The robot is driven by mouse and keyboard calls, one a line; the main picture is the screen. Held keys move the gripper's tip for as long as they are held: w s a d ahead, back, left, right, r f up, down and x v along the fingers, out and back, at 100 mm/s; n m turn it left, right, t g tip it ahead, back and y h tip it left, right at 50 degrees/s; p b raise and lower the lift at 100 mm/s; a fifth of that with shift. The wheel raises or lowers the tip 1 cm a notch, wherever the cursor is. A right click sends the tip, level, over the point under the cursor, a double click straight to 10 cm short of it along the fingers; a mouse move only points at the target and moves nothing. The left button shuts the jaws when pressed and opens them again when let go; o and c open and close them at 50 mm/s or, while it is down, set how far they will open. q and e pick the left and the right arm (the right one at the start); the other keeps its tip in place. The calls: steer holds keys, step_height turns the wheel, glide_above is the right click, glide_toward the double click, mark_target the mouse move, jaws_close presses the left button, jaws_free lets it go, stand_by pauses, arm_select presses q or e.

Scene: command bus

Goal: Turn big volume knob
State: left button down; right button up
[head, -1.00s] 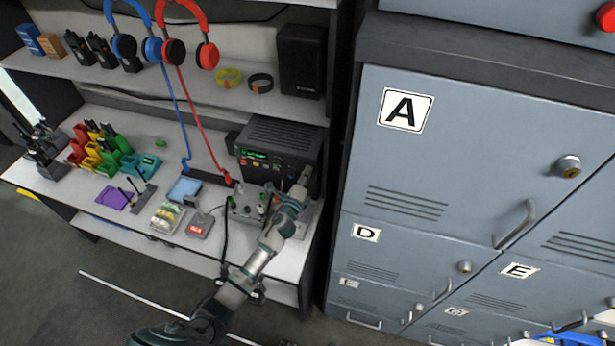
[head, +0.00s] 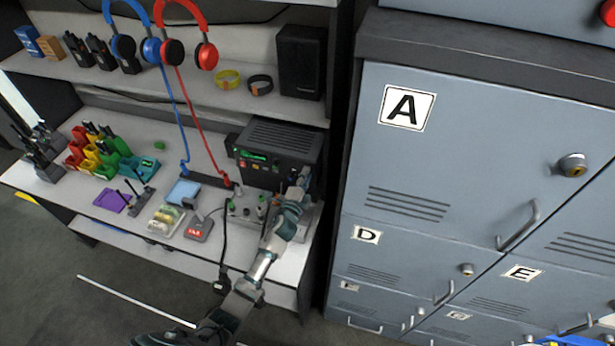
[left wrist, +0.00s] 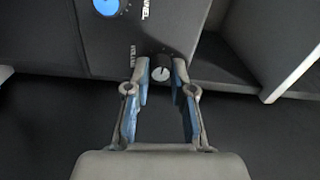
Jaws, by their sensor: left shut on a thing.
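The radio (head: 285,135) is a black box with a green display on the desk, left of the lockers. My left gripper (head: 303,180) is at the right part of its front face in the head view. In the left wrist view a black knob with a pale cap (left wrist: 161,73) sits between the fingertips of my left gripper (left wrist: 162,70), beside a small white label that seems to read volume. The fingers are shut on this knob. The gripper and arm hide the knob in the head view. My right gripper is not in view.
A blue knob (left wrist: 108,6) is up and left of the held knob. A panel with small knobs (head: 250,207) stands below the radio. Grey lockers (head: 450,150) rise close on the right.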

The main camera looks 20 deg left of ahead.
arm_select(q)
steer(key=shift+a+f, duration=0.15)
steer(key=shift+a, duration=0.2)
steer(key=c, duration=1)
jaws_free()
steer(key=shift+a, duration=0.15)
steer(key=s+a, duration=0.1)
steer(key=s, duration=1.1)
steer(key=shift+f, duration=0.35)
steer(key=shift+d, duration=0.15)
